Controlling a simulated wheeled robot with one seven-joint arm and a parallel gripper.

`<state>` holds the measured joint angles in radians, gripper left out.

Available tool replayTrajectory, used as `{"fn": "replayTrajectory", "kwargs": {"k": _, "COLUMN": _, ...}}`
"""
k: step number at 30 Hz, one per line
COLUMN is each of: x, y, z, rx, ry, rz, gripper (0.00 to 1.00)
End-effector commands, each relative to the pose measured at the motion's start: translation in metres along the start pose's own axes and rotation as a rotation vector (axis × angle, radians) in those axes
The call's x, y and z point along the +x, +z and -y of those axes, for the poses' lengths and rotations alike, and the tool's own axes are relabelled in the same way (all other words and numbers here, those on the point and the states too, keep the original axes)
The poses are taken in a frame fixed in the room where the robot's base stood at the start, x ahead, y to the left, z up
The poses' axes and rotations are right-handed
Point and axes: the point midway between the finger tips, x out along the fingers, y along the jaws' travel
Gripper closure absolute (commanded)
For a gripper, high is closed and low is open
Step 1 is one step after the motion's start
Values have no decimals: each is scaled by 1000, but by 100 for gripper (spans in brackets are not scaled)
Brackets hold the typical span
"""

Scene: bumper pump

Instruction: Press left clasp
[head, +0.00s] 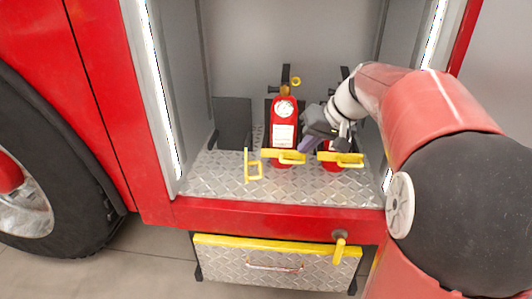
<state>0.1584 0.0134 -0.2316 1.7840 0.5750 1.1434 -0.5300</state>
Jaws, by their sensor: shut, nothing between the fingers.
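Three yellow clasps stand in a row in the open truck compartment. The leftmost clasp (253,166) is a thin upright frame with no extinguisher behind it. The middle clasp (284,156) lies across the lower part of a red extinguisher (284,115) with a white label. The right clasp (341,159) lies across a second extinguisher (333,167), mostly hidden by my arm. My gripper (305,145) is shut and empty, pointing down and left, just above and right of the middle clasp in the picture. I cannot tell whether it touches that clasp.
The compartment floor (215,180) is bare diamond plate in front. Lit side walls and a red sill (270,217) bound it. Below is a drawer (270,262) with a yellow top edge and a yellow handle (340,247) beside it. A truck wheel (45,165) is at left.

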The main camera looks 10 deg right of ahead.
Motion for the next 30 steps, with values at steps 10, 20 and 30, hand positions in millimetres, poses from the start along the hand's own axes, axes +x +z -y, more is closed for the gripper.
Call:
{"fn": "replayTrajectory", "kwargs": {"k": 10, "x": 3, "y": -11, "z": -7, "rx": 0, "ry": -13, "rz": -7, "gripper": 100}}
{"fn": "replayTrajectory", "kwargs": {"k": 20, "x": 20, "y": -10, "z": -7, "rx": 0, "ry": -14, "rz": -4, "gripper": 100}}
{"fn": "replayTrajectory", "kwargs": {"k": 30, "x": 91, "y": -10, "z": -6, "rx": 0, "ry": -13, "rz": -2, "gripper": 100}}
